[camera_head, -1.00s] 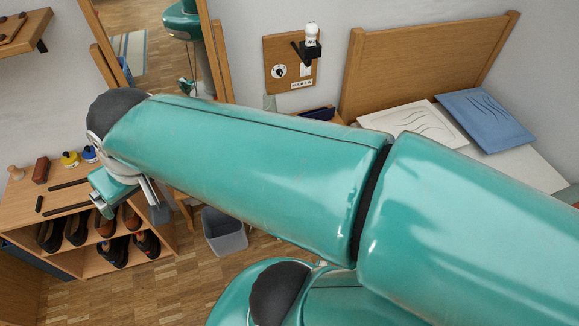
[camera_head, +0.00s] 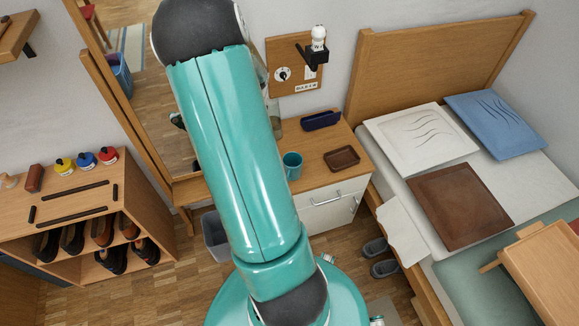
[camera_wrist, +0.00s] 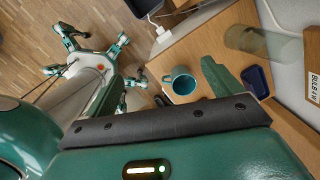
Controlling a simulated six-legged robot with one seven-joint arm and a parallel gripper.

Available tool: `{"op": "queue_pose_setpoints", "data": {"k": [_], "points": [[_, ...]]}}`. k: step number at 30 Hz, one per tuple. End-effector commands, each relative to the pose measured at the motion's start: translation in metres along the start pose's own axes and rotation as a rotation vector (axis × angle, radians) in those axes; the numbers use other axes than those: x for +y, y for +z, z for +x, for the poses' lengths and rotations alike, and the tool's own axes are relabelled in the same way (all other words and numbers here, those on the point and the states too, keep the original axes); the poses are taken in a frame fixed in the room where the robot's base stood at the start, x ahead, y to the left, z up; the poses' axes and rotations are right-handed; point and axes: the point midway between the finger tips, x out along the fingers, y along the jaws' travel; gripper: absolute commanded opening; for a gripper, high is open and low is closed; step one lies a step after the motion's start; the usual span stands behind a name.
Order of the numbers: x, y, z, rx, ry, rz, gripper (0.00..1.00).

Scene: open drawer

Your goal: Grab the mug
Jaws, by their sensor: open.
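The teal mug (camera_head: 292,165) stands upright on the wooden top of the bedside cabinet (camera_head: 318,172), just right of my arm in the head view. It also shows in the wrist view (camera_wrist: 184,84), with its opening visible and its handle towards the left.
A brown tray (camera_head: 342,158) and a dark blue tray (camera_head: 321,120) share the cabinet top. A clear glass vessel (camera_wrist: 262,42) stands near the wall. The bed (camera_head: 533,176) is at right, the shoe shelf (camera_head: 88,212) at left, a grey bin (camera_head: 215,237) below.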

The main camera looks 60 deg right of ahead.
Motion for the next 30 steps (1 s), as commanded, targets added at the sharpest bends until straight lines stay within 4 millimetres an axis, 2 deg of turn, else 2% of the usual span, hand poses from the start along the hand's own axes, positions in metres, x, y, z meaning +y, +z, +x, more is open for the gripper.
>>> {"op": "queue_pose_setpoints", "data": {"k": [1, 6, 10, 16, 24, 30], "points": [[-0.011, -0.028, 0.020, 0.029, 0.008, 0.116, 0.91], [-0.035, -0.102, 0.066, 0.100, 0.000, 0.450, 0.91], [-0.042, -0.134, 0.085, 0.130, -0.008, 0.587, 0.91], [-0.044, -0.146, 0.106, 0.140, -0.012, 0.633, 0.91], [-0.044, -0.151, 0.156, 0.139, -0.011, 0.629, 0.91], [-0.043, -0.152, 0.173, 0.138, -0.013, 0.627, 0.91]]}}
